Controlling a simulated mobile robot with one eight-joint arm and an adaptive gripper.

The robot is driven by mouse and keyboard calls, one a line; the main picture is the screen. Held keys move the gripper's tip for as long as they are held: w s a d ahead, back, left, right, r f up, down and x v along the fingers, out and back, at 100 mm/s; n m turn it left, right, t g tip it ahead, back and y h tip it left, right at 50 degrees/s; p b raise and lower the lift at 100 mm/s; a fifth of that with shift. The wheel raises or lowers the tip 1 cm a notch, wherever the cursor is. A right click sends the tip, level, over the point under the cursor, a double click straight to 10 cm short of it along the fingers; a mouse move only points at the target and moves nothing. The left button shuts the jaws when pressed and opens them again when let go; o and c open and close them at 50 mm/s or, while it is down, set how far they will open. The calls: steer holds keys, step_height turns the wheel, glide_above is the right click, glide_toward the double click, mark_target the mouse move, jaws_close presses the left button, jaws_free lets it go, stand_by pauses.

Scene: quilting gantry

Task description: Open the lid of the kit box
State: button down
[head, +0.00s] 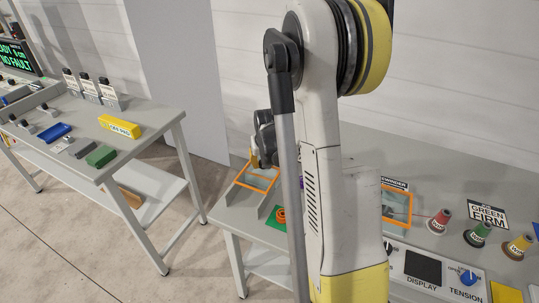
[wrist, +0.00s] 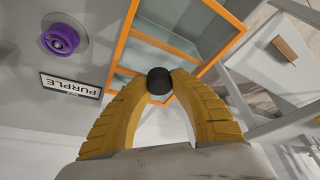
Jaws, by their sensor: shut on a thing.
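The kit box lid is a clear pane in an orange frame (head: 240,180), left of my arm at the near table's far left end. In the wrist view the orange frame (wrist: 119,48) and greenish pane (wrist: 190,20) fill the top middle. A round black knob (wrist: 158,80) sits at the frame's edge. My gripper (wrist: 158,88) has its two yellow fingers closed on this knob. In the head view my gripper (head: 255,160) is at the lid's far edge, partly hidden by my arm. I cannot tell how far the lid is raised.
A purple spool (wrist: 60,40) and PURPLE sign (wrist: 70,87) are beside the lid. An orange ring (head: 281,215) lies on a green patch nearby. Another orange-framed panel (head: 397,206) and several thread cones (head: 439,221) are right of my arm. A second table (head: 150,115) stands left.

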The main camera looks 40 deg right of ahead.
mark_target(258, 172)
steer(key=a, duration=0.1)
steer(key=s+a, duration=0.1)
steer(key=a, duration=0.1)
steer(key=shift+s+a, duration=0.25)
steer(key=shift+a, duration=0.05)
steer(key=c, duration=1.1)
jaws_free()
steer(key=shift+f, duration=0.1)
steer(key=v, duration=1.2)
